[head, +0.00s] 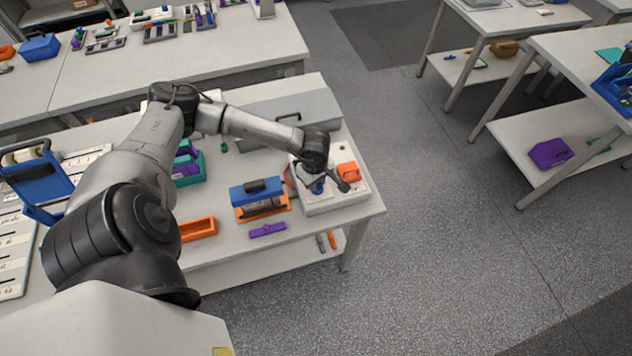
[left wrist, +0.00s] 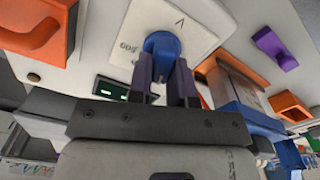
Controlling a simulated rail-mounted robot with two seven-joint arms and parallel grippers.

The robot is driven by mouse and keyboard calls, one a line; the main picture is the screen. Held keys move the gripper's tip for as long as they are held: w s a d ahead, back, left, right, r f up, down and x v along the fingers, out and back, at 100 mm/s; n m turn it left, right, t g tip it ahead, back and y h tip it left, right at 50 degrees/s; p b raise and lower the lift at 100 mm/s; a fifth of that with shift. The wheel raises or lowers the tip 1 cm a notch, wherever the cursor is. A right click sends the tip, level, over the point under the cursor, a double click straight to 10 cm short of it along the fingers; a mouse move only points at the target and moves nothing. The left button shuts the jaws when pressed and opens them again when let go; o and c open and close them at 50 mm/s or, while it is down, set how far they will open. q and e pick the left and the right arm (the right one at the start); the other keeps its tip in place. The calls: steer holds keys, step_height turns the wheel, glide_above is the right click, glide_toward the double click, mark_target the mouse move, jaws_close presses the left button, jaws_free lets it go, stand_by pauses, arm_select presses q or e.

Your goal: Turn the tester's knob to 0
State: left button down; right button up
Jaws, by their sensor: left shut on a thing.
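The tester (head: 335,203) is a white box at the right front corner of the near bench, with an orange part (head: 348,172) on top. Its blue knob (head: 317,187) is partly hidden by my left gripper (head: 319,177) in the head view. In the left wrist view the blue knob (left wrist: 162,43) sits on a white dial plate (left wrist: 192,22) with dark markings. My left gripper (left wrist: 163,66) is shut on the knob, one finger on each side. The knob's pointer and its setting cannot be read. A small display (left wrist: 110,90) shows green digits, too small to read.
Left of the tester stand a blue-topped orange holder (head: 258,197), a purple piece (head: 268,230) and an orange tray (head: 198,229). A grey case (head: 275,115) lies behind. The bench edge is close to the tester's right, with open floor beyond.

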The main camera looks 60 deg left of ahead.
arm_select(q)
steer(key=n+b, duration=0.1)
steer(key=n, duration=0.2)
steer(key=shift+s+n, duration=0.15)
steer(key=shift+n, duration=0.25)
steer(key=n, duration=0.2)
steer(key=shift+s+d+n, duration=0.1)
steer(key=shift+d+n, duration=0.05)
steer(key=shift+n, duration=0.15)
steer(key=shift+n+b, duration=0.3)
steer(key=shift+n, duration=0.6)
steer(key=c, duration=1)
jaws_free()
steer(key=shift+c, duration=0.2)
step_height(320, 180, up, 14)
